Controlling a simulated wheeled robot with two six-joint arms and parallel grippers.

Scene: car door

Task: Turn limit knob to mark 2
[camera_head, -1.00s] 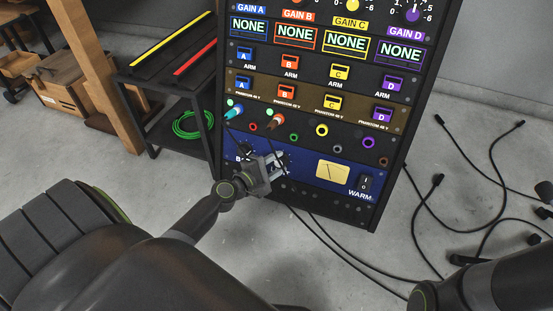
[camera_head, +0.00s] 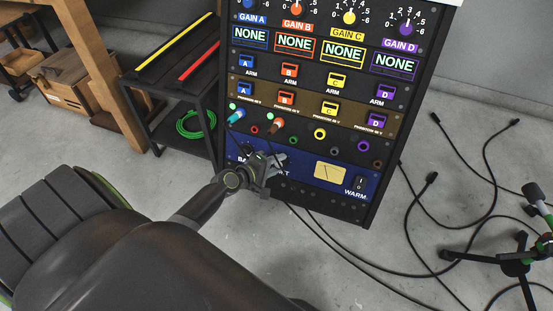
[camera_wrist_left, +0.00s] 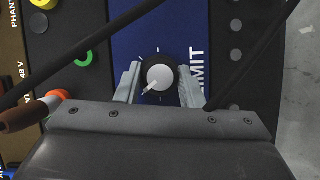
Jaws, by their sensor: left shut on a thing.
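The limit knob (camera_wrist_left: 159,77) has a light grey cap and a dark skirt. It sits on the blue panel (camera_wrist_left: 205,25), beside the white LIMIT lettering (camera_wrist_left: 196,72). Its pale pointer faces down-left in the left wrist view, and thin white marks show around its upper side. My left gripper (camera_wrist_left: 160,85) is shut on the knob, with one finger on either side of it. In the head view my left gripper (camera_head: 272,165) is at the lower left of the rack and mostly hides the knob. My right gripper is not in view. I cannot read mark numbers.
Two plugs with cables (camera_head: 274,124) are in the rack just above my left gripper, and dark cables cross close to it. A meter (camera_head: 330,172) and the WARM switch (camera_head: 360,184) are to the right. Cables and a stand (camera_head: 515,268) are on the floor at right.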

